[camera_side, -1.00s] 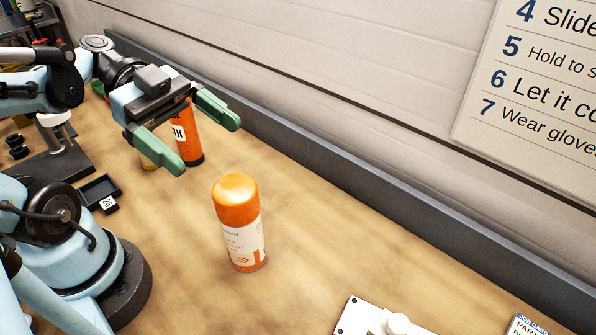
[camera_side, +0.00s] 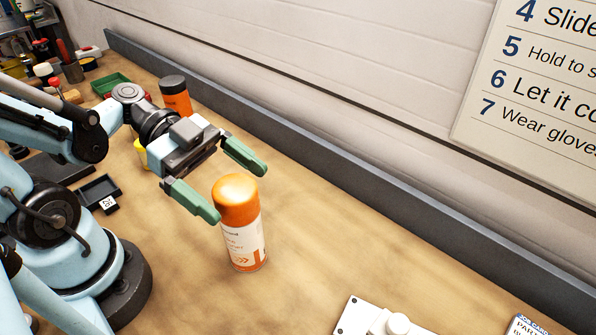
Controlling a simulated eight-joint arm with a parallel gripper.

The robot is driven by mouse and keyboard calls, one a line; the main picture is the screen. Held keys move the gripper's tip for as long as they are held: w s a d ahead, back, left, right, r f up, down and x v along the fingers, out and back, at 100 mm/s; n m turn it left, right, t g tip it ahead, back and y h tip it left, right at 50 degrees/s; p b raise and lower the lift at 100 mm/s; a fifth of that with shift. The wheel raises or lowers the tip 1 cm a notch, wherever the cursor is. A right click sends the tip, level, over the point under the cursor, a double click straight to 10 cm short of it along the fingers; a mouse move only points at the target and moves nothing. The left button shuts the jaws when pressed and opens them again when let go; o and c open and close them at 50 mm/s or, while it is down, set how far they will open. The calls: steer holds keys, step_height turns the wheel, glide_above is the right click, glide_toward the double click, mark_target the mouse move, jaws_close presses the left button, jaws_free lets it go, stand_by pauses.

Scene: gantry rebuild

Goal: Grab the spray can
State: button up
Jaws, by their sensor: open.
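The spray can (camera_side: 243,240) stands upright on the wooden bench, with an orange domed cap and a white and orange label. My gripper (camera_side: 231,185) has two green fingers spread apart and nothing between them. It is just behind and to the left of the can's cap in the picture. The near finger overlaps the left edge of the can in the view; I cannot tell whether it touches.
An orange canister with a dark lid (camera_side: 175,95) stands behind my arm. A small black tray (camera_side: 98,190) lies at left. A white plate with a knob (camera_side: 385,318) sits at the front. A grey rail (camera_side: 330,165) runs along the wall.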

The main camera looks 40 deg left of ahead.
steer(key=shift+x, duration=1.65)
steer(key=shift+c, duration=0.4)
steer(key=c, duration=1.6)
steer(key=shift+r, duration=0.15)
